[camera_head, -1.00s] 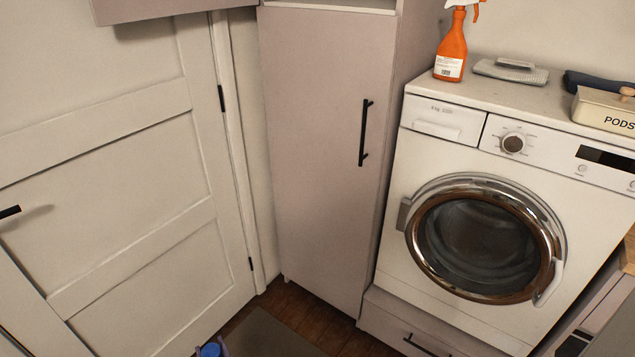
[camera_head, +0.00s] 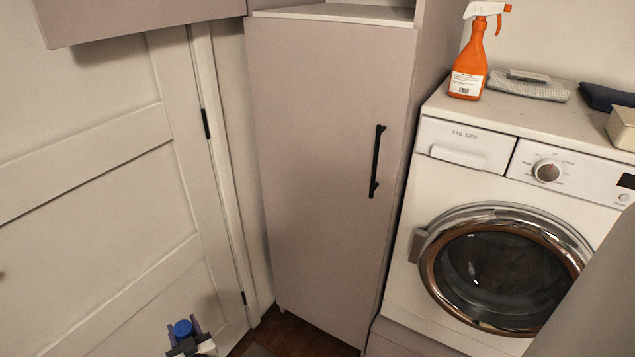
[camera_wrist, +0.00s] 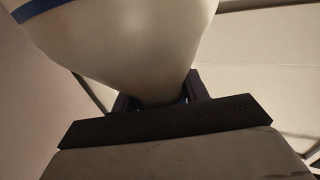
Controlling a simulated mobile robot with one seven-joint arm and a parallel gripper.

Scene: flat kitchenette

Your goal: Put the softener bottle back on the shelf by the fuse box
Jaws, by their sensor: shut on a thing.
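The softener bottle (camera_wrist: 130,40) fills the upper part of the wrist view, with a pale, smooth body and a blue band at the upper left. Its lower, narrowing end sits between the dark fingers of my gripper (camera_wrist: 158,98), which is shut on it. In the head view my gripper (camera_head: 184,336) is low at the left, in front of the panelled door. A blue cap (camera_head: 182,328) shows between its fingers; most of the bottle is hidden there. A pale open shelf (camera_head: 340,13) sits above the tall cabinet door, cut by the top edge. No fuse box is visible.
The tall mauve cabinet (camera_head: 315,170) has a black handle (camera_head: 377,162). The white washing machine (camera_head: 450,195) stands to its right, with an orange spray bottle (camera_head: 469,60), a folded grey cloth (camera_head: 528,86) and a pale box (camera_head: 622,127) on top. An overhead cabinet (camera_head: 130,18) juts in at upper left.

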